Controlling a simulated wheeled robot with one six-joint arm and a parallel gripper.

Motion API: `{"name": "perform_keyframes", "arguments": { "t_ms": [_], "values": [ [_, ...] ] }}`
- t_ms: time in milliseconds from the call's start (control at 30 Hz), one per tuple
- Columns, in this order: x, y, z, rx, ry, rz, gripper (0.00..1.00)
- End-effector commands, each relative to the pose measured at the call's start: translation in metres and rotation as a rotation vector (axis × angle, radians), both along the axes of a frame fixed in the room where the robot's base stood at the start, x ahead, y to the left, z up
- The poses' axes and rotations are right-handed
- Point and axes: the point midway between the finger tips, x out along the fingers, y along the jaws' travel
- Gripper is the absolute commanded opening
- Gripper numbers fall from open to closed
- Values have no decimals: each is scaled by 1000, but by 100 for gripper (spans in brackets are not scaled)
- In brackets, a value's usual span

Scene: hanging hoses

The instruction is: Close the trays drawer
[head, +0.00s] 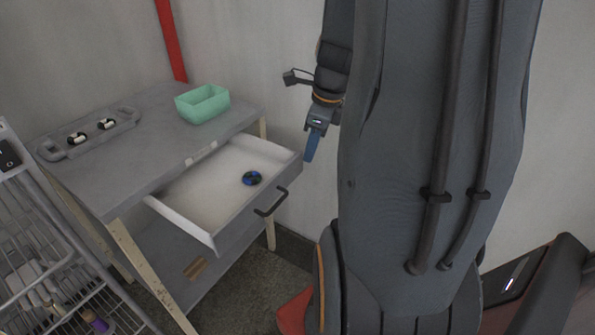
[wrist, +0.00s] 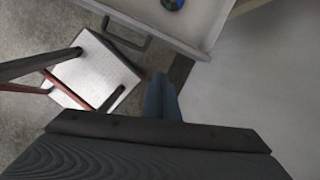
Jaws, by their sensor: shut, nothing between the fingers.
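The open drawer (head: 220,187) sticks out from under the grey table top, with a white inside and a grey front. A small blue and green round thing (head: 252,178) lies in it. The dark bar handle (head: 271,203) is on the drawer front. My gripper (head: 311,149) is shut and empty, with blue fingers pointing down, just right of the drawer's far front corner. In the wrist view, the fingers (wrist: 161,97) are together, below the drawer (wrist: 185,25) and right of its handle (wrist: 125,32). I cannot tell whether they touch the drawer.
On the table (head: 160,125) stand a green bin (head: 203,103) and a grey tray (head: 90,134) with black and white items. A wire rack (head: 50,250) stands at the left. A brown block (head: 195,268) lies on the lower shelf. A wall is behind.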

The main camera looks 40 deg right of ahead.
Motion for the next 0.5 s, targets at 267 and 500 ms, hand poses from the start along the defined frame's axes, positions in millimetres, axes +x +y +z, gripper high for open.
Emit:
{"name": "perform_keyframes", "arguments": {
  "t_ms": [267, 500],
  "values": [
    [-2, -30, -6, 60, -3, -289, 0],
    [5, -26, -40, 63, 0, -289, 0]
  ]
}}
